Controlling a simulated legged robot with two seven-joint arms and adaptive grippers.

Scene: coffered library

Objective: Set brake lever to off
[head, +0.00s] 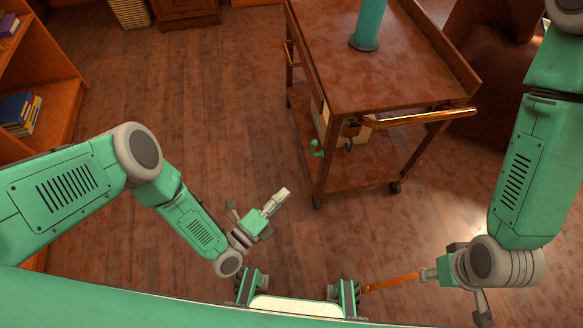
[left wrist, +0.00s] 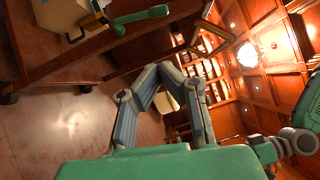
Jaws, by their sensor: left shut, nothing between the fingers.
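A wooden cart (head: 385,75) stands ahead in the head view. A small green lever (head: 316,149) sticks out low at its near left corner post, and I take it to be the brake lever. Its setting is too small to read. My left gripper (head: 277,201) is shut and empty, apart from the lever, nearer to me and to its left. In the left wrist view, the closed gripper (left wrist: 163,72) points away from the camera, with the cart (left wrist: 75,68) at the upper left. My right gripper (head: 432,274) is at the lower right, and its fingers are unclear.
A teal cylinder (head: 369,25) stands on the cart top. A shiny handle bar (head: 415,118) juts from its near side. A bookshelf (head: 50,75) with books is at the left. Bare wooden floor (head: 190,95) lies between shelf and cart.

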